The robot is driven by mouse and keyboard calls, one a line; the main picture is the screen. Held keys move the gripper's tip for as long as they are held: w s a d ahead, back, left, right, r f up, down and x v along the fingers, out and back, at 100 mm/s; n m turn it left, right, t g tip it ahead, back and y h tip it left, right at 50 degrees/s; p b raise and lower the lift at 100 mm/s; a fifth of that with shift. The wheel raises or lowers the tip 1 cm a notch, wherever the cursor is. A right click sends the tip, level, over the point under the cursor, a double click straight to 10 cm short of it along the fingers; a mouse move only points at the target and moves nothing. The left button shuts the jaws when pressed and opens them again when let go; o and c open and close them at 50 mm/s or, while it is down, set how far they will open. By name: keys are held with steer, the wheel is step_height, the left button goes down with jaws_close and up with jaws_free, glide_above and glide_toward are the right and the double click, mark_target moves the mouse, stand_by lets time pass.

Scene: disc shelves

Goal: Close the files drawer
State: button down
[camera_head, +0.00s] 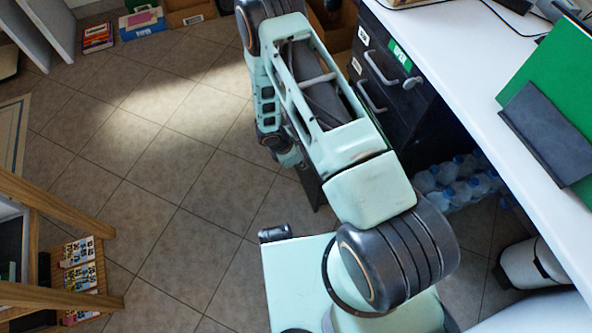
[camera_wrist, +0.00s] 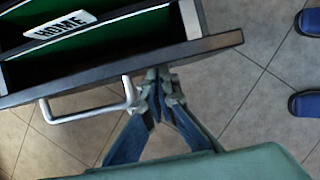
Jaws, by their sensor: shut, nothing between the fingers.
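My gripper (camera_wrist: 160,80) is shut and empty. Its fingertips are at the drawer's front edge, just right of the handle; I cannot tell whether they touch it. In the head view the dark cabinet (camera_head: 398,112) stands under the white desk, with two silver handles and green and white labels showing.
A white desk (camera_head: 500,60) runs along the right, with a green folder (camera_head: 548,85) on it. Water bottles (camera_head: 455,180) lie beneath. A wooden shelf (camera_head: 85,215) stands at lower left. Blue slippers (camera_wrist: 305,103) are right in the wrist view. The tiled floor at left is mostly clear.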

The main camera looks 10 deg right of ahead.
steer(key=w+d, duration=0.2)
steer(key=d, duration=1)
steer(key=w+d, duration=0.3)
steer(key=d, duration=0.9)
steer(key=shift+d+b, duration=0.35)
steer(key=shift+b, duration=0.05)
